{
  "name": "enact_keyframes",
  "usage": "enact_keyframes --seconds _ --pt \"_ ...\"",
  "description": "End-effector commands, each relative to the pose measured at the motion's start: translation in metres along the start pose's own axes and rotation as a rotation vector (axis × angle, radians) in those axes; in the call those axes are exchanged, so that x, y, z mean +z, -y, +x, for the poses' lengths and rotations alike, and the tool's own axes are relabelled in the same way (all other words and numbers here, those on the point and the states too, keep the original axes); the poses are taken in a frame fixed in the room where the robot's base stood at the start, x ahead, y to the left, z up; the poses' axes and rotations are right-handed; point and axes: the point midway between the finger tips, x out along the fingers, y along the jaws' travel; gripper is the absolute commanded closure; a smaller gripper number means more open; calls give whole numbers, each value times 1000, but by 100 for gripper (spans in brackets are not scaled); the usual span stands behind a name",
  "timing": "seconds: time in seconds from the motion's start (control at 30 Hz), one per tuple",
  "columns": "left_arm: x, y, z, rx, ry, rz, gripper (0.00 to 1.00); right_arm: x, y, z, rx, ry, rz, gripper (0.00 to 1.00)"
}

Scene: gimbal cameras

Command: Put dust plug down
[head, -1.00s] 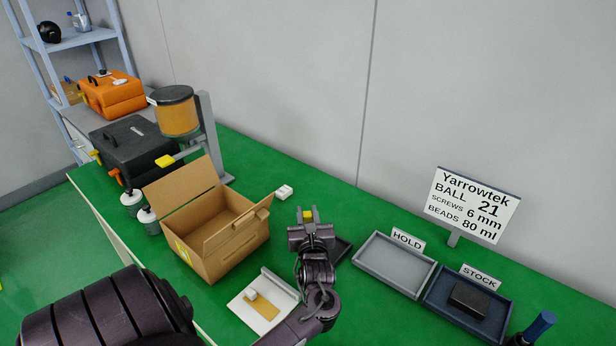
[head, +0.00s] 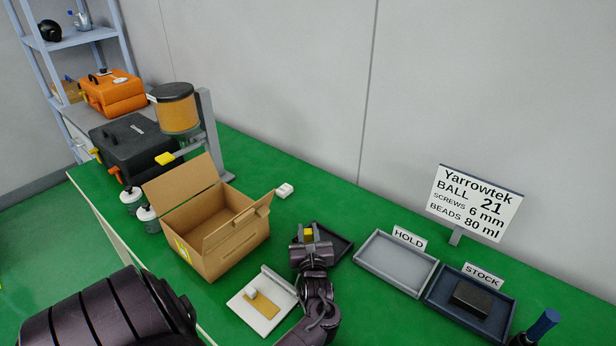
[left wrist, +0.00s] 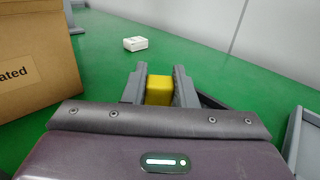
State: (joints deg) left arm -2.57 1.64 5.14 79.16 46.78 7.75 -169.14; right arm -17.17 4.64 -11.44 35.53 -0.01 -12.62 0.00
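The dust plug, a small yellow block (head: 309,233), is between the fingers of my left gripper (head: 309,236). In the left wrist view the plug (left wrist: 159,90) has a grey finger close against each side, so my left gripper (left wrist: 160,88) is shut on it. It is near the left side of a small dark tray (head: 337,243), which the gripper partly hides. I cannot tell whether the plug touches anything below. My right gripper is not in view.
An open cardboard box (head: 225,243) stands left of the gripper, with a white board (head: 252,313) in front. A grey HOLD tray (head: 385,282) and a dark blue STOCK tray (head: 435,301) lie to the right. A small white block (head: 284,190) is behind on the green table.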

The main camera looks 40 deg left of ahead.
Motion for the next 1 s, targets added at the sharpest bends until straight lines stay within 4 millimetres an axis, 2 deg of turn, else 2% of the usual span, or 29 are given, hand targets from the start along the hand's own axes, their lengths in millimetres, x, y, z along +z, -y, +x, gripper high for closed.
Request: enact_keyframes --seconds 0.03,0.17,0.5,0.67,0.8,1.0 --pt "0 0 0 0 1 0 70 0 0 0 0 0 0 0" --pt "0 0 0 0 0 0 53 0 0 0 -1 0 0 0" --pt "5 0 0 1 0 -1 53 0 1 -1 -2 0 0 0" --pt "9 0 -22 -1 -5 2 53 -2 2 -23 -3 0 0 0" --pt "9 0 -47 -1 -4 1 53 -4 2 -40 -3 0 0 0" --pt "6 0 -71 1 -2 0 53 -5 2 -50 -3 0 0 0"
